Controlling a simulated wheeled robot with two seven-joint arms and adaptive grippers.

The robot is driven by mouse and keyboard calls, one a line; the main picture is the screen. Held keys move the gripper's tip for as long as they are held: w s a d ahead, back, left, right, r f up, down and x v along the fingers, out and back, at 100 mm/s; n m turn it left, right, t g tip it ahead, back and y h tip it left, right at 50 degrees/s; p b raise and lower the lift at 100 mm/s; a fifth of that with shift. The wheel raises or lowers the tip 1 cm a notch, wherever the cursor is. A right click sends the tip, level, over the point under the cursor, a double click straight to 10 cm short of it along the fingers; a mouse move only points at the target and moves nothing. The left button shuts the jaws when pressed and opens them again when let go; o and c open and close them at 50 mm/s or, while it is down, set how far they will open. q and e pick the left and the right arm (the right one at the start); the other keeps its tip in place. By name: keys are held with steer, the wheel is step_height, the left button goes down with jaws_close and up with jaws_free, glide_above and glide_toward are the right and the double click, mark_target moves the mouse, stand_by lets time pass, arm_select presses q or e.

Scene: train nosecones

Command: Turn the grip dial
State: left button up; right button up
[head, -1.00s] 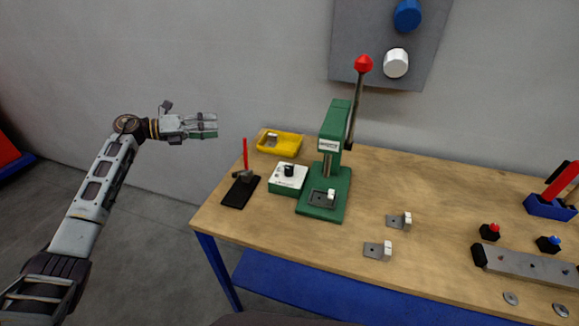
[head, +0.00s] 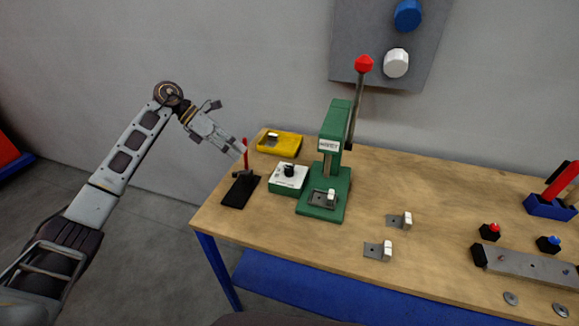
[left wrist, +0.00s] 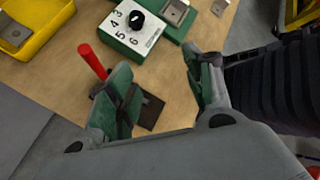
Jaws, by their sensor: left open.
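The grip dial is a black knob (head: 289,170) on a green box with a white top (head: 287,181), on the left part of the table. In the left wrist view the black knob (left wrist: 136,20) sits near the top centre, with printed numbers such as 3, 4, 5 and 6 around it. My left gripper (head: 242,150) is open and empty, above the table's left end, up and left of the dial box. Its green-padded fingers (left wrist: 160,85) stand apart in the left wrist view, with the dial beyond them. My right gripper is not in view.
A red upright lever (head: 245,155) on a black base stands close by the left fingertips. A yellow bin (head: 280,144) is behind the dial box. A green press (head: 325,190) with a red-knobbed lever stands to its right. Small metal brackets (head: 378,250) lie further right.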

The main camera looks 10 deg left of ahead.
arm_select(q)
steer(key=s+d+r+m+y, duration=0.2)
steer(key=s+d+m+y, duration=0.1)
steer(key=d, duration=0.4)
steer(key=s+d+r+m+y, duration=0.2)
steer(key=s+d+m+y, duration=0.1)
steer(key=s+d+y, duration=0.1)
steer(key=d+y, duration=0.1)
steer(key=d, duration=0.1)
steer(key=shift+s+d+m, duration=0.15)
steer(key=shift+d+m, duration=0.15)
steer(key=shift+d, duration=0.1)
steer(key=shift+r, duration=0.1)
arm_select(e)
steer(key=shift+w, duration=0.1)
arm_select(q)
steer(key=shift+y, duration=0.3)
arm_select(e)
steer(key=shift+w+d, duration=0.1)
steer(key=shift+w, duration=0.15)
